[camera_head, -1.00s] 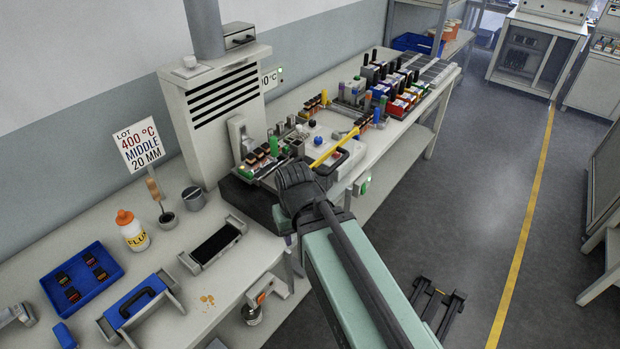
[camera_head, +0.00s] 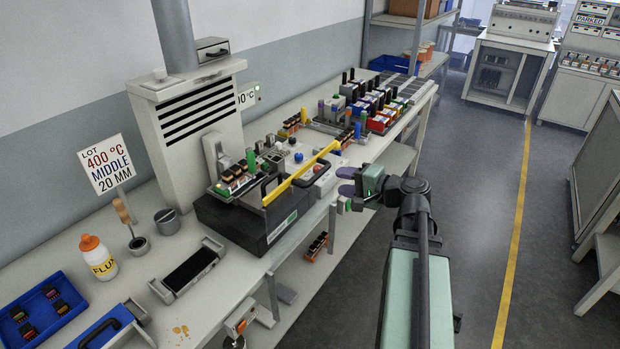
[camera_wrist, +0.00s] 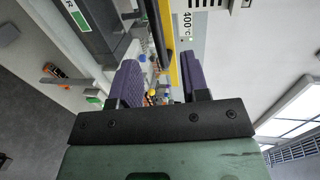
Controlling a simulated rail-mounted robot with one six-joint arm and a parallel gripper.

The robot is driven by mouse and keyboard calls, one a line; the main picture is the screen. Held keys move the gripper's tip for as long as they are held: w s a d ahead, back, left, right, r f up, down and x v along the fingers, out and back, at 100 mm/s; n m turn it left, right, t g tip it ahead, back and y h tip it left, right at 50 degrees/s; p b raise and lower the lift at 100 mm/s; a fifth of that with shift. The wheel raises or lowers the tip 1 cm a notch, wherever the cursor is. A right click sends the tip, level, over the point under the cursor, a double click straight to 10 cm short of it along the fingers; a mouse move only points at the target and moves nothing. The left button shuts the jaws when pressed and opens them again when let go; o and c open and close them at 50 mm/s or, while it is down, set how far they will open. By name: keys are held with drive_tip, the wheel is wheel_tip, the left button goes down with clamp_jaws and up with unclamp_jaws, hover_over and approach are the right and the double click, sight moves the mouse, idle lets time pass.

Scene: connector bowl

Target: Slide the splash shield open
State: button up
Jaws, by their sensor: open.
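The splash shield appears to be the part with the long yellow edge bar (camera_head: 300,174), which runs slantwise over the dark soldering unit (camera_head: 250,225) on the bench. I cannot make out a clear pane. A black handle stands near the bar's lower left end. My gripper (camera_head: 346,188) is open and empty, to the right of the bar and apart from it, beyond the bench front. In the wrist view, my gripper's purple fingers (camera_wrist: 160,78) are spread, with the yellow bar (camera_wrist: 173,72) and a black bar (camera_wrist: 158,35) seen between them, farther off.
A white vented hood (camera_head: 195,125) stands behind the unit. Racks of coloured connectors (camera_head: 375,105) fill the bench to the right. A lot sign (camera_head: 108,165), a flux bottle (camera_head: 98,258) and a blue tray (camera_head: 45,310) are at left. The aisle floor (camera_head: 480,220) is clear.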

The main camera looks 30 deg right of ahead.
sight(318, 177)
drive_tip(key=b+x, duration=0.2)
drive_tip(key=x, duration=0.9)
drive_tip(key=shift+s, duration=0.1)
clamp_jaws()
